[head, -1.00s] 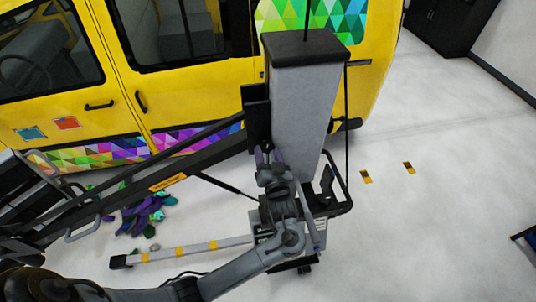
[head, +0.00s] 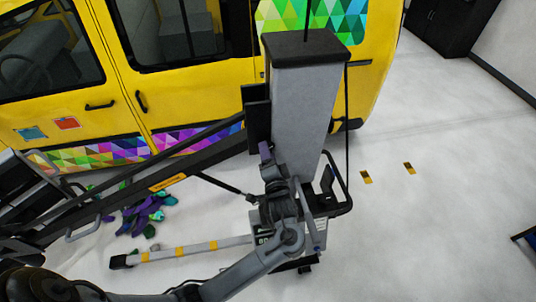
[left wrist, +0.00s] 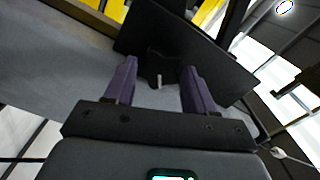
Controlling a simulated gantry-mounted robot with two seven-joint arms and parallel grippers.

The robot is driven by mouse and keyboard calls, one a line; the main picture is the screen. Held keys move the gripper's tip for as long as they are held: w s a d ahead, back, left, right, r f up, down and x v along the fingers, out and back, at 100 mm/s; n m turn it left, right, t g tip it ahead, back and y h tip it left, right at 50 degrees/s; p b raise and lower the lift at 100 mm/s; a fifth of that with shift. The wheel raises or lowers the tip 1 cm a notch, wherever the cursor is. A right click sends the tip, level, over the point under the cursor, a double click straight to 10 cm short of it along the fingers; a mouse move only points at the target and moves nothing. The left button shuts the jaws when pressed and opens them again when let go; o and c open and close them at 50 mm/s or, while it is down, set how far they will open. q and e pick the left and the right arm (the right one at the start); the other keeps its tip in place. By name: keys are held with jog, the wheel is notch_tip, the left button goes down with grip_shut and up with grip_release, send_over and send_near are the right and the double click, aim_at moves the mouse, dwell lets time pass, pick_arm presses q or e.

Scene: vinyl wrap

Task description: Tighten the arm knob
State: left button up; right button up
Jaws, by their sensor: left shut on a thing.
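The arm knob (left wrist: 160,62) is a small dark lobed knob with a pale pin, set on a tilted black plate (left wrist: 215,62). In the left wrist view it sits between the two purple fingers of my left gripper (left wrist: 158,70), which is shut on it. In the head view my left gripper (head: 266,152) reaches the left side of the grey column (head: 303,112), just below the black plate there (head: 257,115). The knob is hidden in the head view. My right gripper is not in view.
A black boom (head: 130,190) runs left from the column. A yellow van (head: 195,105) with coloured triangle wrap stands behind. A striped base leg (head: 195,249) and a pile of purple and green pieces (head: 145,213) lie on the floor.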

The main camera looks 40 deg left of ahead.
pick_arm(q)
jog(key=m, duration=0.6)
jog(key=shift+m, duration=0.3)
dwell(0.4)
jog(key=o, duration=1)
jog(key=shift+o, duration=0.2)
jog(key=shift+s+d, duration=0.1)
jog(key=shift+d, duration=0.05)
jog(key=v, duration=1)
jog(key=shift+d, duration=0.2)
jog(key=shift+s, duration=0.2)
